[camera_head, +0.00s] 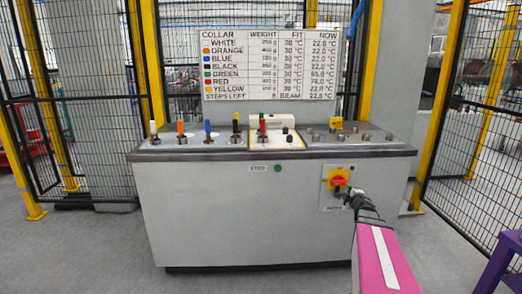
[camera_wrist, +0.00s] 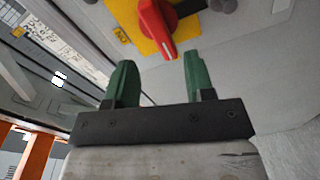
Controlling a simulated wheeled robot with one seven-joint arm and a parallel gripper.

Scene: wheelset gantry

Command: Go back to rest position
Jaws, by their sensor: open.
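My gripper (camera_head: 351,194) is at the front right of the grey cabinet (camera_head: 240,215), close to a red rotary switch (camera_head: 338,181) on a yellow plate. In the wrist view, my gripper (camera_wrist: 155,80) has its two green fingers spread apart with nothing between them. The red switch handle (camera_wrist: 157,28) shows just beyond the fingertips, on its yellow plate (camera_wrist: 123,14). Whether a fingertip touches the handle cannot be told. My pink arm link reaches in from the lower right of the head view.
A sign board (camera_head: 270,65) hangs above. A green button (camera_head: 278,168) is on the cabinet front. Mesh fences (camera_head: 478,130) flank both sides. A purple stand (camera_head: 503,262) is at lower right. Floor in front is clear.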

